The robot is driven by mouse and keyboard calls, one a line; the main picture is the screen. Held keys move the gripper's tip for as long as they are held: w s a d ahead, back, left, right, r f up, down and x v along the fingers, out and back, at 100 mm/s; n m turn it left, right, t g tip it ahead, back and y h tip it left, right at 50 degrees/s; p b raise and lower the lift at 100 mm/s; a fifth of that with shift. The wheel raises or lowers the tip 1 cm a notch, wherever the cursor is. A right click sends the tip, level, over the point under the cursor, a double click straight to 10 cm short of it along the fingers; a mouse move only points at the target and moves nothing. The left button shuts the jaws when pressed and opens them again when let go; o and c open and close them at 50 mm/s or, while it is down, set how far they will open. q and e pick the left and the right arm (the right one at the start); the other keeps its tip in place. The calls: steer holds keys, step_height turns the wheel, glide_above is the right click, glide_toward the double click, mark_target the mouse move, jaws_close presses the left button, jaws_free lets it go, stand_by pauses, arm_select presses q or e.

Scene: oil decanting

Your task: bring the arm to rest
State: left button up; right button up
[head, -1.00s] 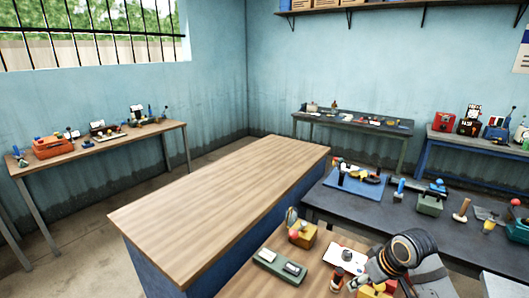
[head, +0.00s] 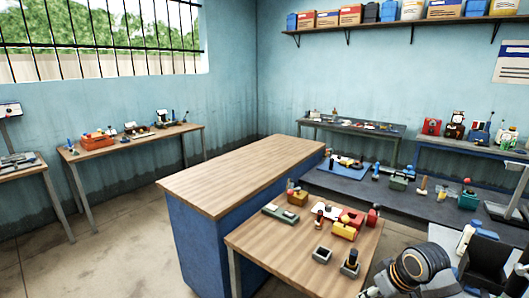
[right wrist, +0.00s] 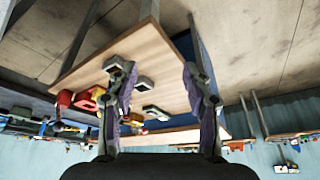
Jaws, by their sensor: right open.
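My right arm (head: 418,264) shows at the bottom right of the head view, beside the near right corner of the small wooden table. Its gripper is at or below the picture's lower edge there and cannot be made out well. In the right wrist view my right gripper (right wrist: 158,72) has its two fingers wide apart with nothing held between them. The small wooden table (right wrist: 150,50) shows beyond the fingers, apart from them. My left gripper is in neither view.
The small table (head: 270,243) holds a green tray (head: 280,212), a yellow box (head: 297,197), a red and yellow item (head: 346,228) and small dark blocks. A long blue-sided bench (head: 235,178) stands behind it. A dark bench (head: 405,195) is at the right. The floor at left (head: 100,240) is clear.

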steer(key=w+d+f+m, duration=0.1)
steer(key=d+f+m, duration=0.2)
steer(key=f, duration=1.5)
steer(key=s+d+f+m+g+h, duration=0.1)
steer(key=s+f, duration=0.3)
steer(key=f, duration=0.4)
steer(key=s+d+f+h, duration=0.1)
steer(key=s+f, duration=0.3)
steer(key=f, duration=0.4)
steer(key=s+f+g, duration=0.1)
steer(key=s+f, duration=0.9)
steer(key=s, duration=0.1)
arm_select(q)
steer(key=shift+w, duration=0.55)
arm_select(e)
steer(key=s+a+f, duration=0.2)
steer(key=s+f, duration=0.1)
steer(key=s, duration=0.4)
steer(key=s+a+f, duration=0.2)
steer(key=s+f, duration=0.1)
steer(key=s, duration=0.5)
steer(key=s+a+f+g, duration=0.1)
steer(key=s+f, duration=0.2)
steer(key=s, duration=0.4)
steer(key=shift+s+a+f+n, duration=0.25)
steer(key=shift+s+a+n, duration=0.05)
steer(key=shift+a, duration=0.1)
